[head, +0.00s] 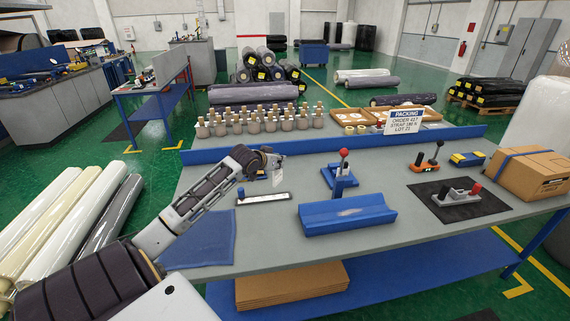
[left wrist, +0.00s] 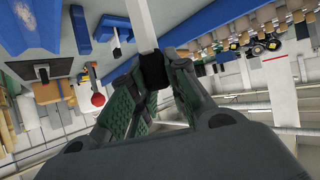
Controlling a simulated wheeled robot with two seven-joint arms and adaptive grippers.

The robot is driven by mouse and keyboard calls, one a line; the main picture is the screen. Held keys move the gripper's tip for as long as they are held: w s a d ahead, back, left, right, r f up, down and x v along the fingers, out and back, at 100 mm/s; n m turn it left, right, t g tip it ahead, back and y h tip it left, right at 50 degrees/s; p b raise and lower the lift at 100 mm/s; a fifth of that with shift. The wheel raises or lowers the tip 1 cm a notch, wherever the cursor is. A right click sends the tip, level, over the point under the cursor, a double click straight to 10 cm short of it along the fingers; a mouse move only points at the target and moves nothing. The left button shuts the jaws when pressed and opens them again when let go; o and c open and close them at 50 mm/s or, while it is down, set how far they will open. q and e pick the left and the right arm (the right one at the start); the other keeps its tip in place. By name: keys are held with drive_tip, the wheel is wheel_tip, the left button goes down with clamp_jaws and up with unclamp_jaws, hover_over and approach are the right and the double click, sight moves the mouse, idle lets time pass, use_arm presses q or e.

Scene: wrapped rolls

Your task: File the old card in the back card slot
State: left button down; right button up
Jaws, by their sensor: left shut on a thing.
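My left gripper (head: 270,160) is above the left part of the grey table. It is shut on a small pale card (head: 277,178), which hangs down from the fingertips with faint dark marks on it. My right gripper is not in view.
A blue cradle (head: 347,216) and a red-knobbed lever (head: 343,155) stand right of the holder. A blue mat (head: 208,240) lies left. A blue ledge (head: 215,152) runs along the back, with a packing sign (head: 404,121). A cardboard box (head: 530,174) sits far right.

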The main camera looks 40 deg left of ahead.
use_arm(q)
drive_tip(key=shift+s+f+m+h, duration=0.15)
drive_tip(key=shift+s+m+h, duration=0.2)
drive_tip(key=shift+m+h, duration=0.3)
drive_tip(key=shift+s+d+m+h, duration=0.3)
drive_tip(key=shift+d+m+h, duration=0.1)
drive_tip(key=shift+m+h, duration=0.3)
drive_tip(key=shift+s+d+r+m+g+h, duration=0.25)
drive_tip(key=shift+s+d+m+h, duration=0.1)
drive_tip(key=shift+d+m+h, duration=0.6)
drive_tip(key=shift+s+d+r+m+g+h, duration=0.3)
drive_tip(key=shift+d+m+h, duration=0.45)
drive_tip(key=shift+m+h, duration=0.4)
drive_tip(key=shift+s+d+r+m+g+h, duration=0.25)
drive_tip(key=shift+s+d+m+h, duration=0.15)
drive_tip(key=shift+d+m+h, duration=0.65)
drive_tip(key=shift+a+h, duration=0.15)
drive_tip(key=shift+h, duration=0.15)
